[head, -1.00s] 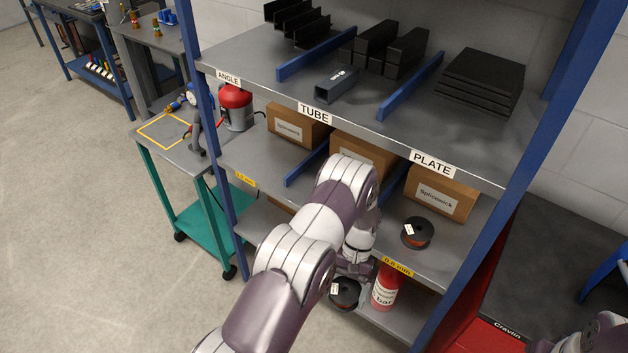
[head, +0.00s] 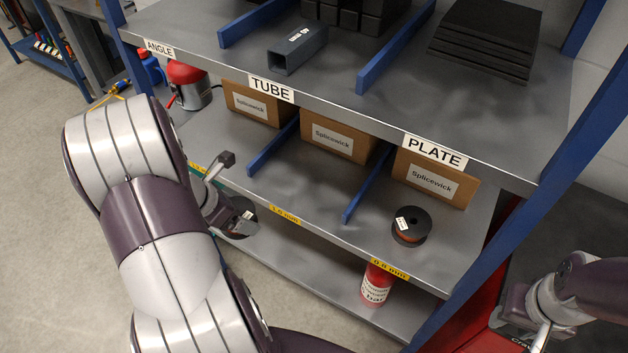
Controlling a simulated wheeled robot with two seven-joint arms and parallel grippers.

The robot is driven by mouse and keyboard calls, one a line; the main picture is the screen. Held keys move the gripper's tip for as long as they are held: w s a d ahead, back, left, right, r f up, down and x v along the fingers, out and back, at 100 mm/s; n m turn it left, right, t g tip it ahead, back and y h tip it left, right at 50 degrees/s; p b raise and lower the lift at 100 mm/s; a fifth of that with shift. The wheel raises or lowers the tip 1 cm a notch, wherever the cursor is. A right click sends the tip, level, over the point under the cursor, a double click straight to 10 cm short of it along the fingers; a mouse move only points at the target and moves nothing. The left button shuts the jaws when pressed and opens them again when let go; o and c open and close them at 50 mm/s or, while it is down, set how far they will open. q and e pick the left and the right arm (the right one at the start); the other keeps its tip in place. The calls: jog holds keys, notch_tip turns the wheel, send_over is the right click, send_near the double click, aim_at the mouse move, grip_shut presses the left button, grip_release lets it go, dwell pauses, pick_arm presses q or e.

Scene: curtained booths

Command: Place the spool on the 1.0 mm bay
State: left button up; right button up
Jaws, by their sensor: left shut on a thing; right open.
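A dark spool (head: 243,221) is in my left gripper (head: 229,203), which is shut on it just in front of the middle shelf's front edge, left of the 1.0 mm label. My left forearm and wrist hide part of the gripper. The 1.0 mm bay (head: 310,187) is the middle bay of that shelf, between two blue dividers; its yellow label (head: 285,214) is on the front edge. Its front floor is bare, with a carton behind. My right gripper (head: 537,335) is at the lower right, open, partly cut off by the frame, away from the shelf.
Another spool (head: 411,226) stands in the right bay above a 0.8 mm label (head: 390,270). Blue dividers (head: 367,185) and (head: 273,147) flank the middle bay. Splicewick cartons (head: 338,136) line the back. The upper shelf (head: 330,92) overhangs. A red cylinder (head: 376,283) stands below.

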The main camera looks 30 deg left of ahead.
pick_arm(q)
jog(key=w+d+p, duration=0.1)
jog(key=w+d, duration=0.1)
jog(key=w, duration=0.3)
jog(key=w+d+p, duration=0.1)
jog(key=w+d, duration=0.1)
jog(key=w, duration=0.4)
jog(key=w+d+p, duration=0.1)
jog(key=w+d, duration=0.1)
jog(key=w, duration=0.3)
jog(key=shift+w+d+r, duration=0.1)
jog(key=shift+w+r, duration=0.05)
jog(key=shift+w+f, duration=0.1)
jog(key=shift+f, duration=1.7)
